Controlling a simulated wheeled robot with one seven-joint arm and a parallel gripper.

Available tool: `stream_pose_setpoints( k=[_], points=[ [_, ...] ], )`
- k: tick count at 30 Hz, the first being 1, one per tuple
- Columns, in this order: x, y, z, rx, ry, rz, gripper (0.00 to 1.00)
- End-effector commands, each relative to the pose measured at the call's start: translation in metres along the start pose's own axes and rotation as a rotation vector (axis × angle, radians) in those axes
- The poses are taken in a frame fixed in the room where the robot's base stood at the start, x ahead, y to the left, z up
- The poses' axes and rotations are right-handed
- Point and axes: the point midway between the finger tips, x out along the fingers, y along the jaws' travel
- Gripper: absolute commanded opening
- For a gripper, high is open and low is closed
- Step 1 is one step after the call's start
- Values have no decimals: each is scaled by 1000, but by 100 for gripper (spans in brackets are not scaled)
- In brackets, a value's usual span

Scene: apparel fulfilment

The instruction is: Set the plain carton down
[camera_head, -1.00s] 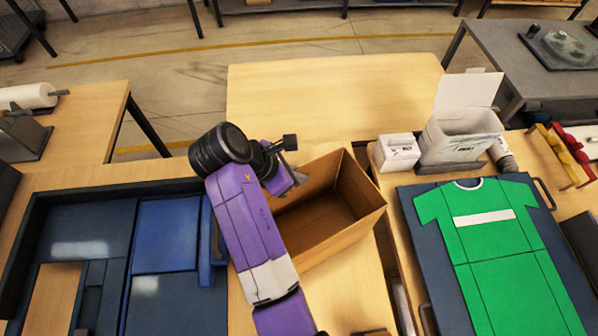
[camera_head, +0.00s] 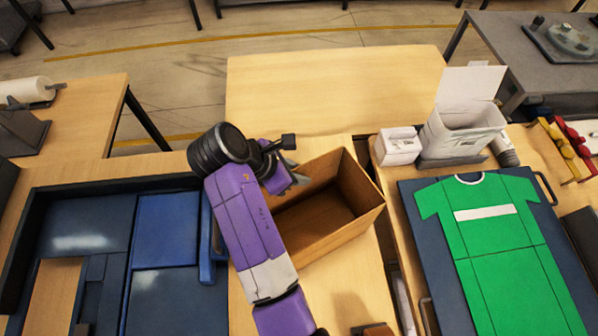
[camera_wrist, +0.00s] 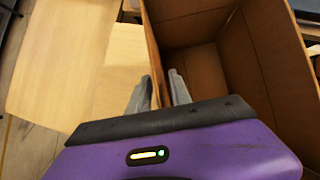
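The plain brown carton (camera_head: 345,235) stands open-topped over the middle of the wooden worktop, turned at an angle. My gripper (camera_head: 296,180) is at its far left wall. In the wrist view my gripper (camera_wrist: 160,85) has one finger outside and one inside the carton wall (camera_wrist: 150,45), pinching its upper edge. The carton (camera_wrist: 262,75) looks empty inside. Its underside is hidden, so I cannot tell whether it rests fully on the worktop. My arm hides part of its left side.
A bare wooden table (camera_head: 330,90) lies behind. A blue tray (camera_head: 165,235) is left of my arm. On the right are a green shirt (camera_head: 490,235) on a dark board, a small white box (camera_head: 398,147) and a white open bin (camera_head: 462,130).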

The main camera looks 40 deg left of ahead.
Motion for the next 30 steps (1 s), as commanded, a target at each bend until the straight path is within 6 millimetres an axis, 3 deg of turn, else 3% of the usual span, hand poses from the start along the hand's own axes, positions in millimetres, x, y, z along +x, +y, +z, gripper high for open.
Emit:
stream_pose_setpoints(
  k=[5, 13, 21, 30],
  points=[
    [-30, 2, 0, 1, -2, 7, 25],
    [-94, 1, 1, 1, 0, 7, 25],
    [-111, 1, -1, -1, 1, 4, 25],
    [-113, 0, 0, 0, 0, 2, 25]
  ],
)
